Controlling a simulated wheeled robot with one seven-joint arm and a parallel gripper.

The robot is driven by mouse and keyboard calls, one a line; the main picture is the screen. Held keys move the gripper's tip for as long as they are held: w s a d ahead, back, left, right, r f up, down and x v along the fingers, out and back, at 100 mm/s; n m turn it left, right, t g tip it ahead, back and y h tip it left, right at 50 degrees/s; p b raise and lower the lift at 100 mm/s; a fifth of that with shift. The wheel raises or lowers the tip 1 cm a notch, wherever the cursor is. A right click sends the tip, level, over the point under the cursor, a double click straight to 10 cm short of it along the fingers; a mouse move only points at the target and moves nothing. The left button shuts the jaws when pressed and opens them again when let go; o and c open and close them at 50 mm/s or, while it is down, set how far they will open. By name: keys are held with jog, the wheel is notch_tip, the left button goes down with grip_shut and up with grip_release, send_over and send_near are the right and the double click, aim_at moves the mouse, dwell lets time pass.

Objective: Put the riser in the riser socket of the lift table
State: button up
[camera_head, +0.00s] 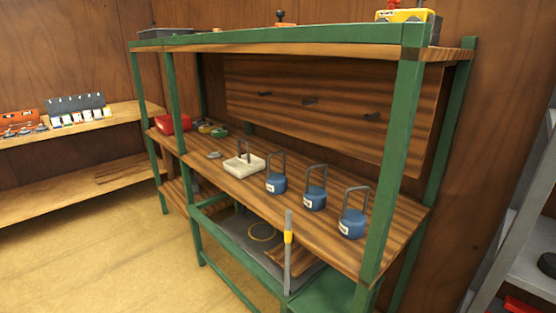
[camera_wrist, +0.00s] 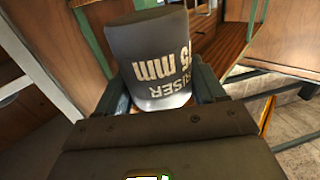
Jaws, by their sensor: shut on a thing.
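The riser (camera_wrist: 152,38) is a dark grey, rounded cylinder with pale lettering that reads in part "RISER" and "mm". In the wrist view it is held in my gripper (camera_wrist: 160,88), whose two dark fingers close on it from left and right. The riser's far end points up in the picture, and its lower part is partly hidden by the gripper body. My gripper and the riser do not show in the head view. I cannot make out the lift table or its riser socket for certain in either view.
A green-framed bench (camera_head: 408,120) has a wooden shelf with several blue handled weights (camera_head: 352,222), a pale handled block (camera_head: 244,165) and a red bin (camera_head: 172,123). A grey post (camera_head: 288,265) with a yellow band stands at its front. Open floor (camera_head: 110,245) lies at left.

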jog(key=a+f, duration=0.3)
jog(key=f, duration=0.5)
jog(key=shift+w+a+f+y, duration=0.15)
jog(key=shift+a+y, duration=0.15)
jog(key=shift+a, duration=0.1)
jog(key=shift+w, duration=0.1)
jog(key=shift+d, duration=0.1)
dwell(0.5)
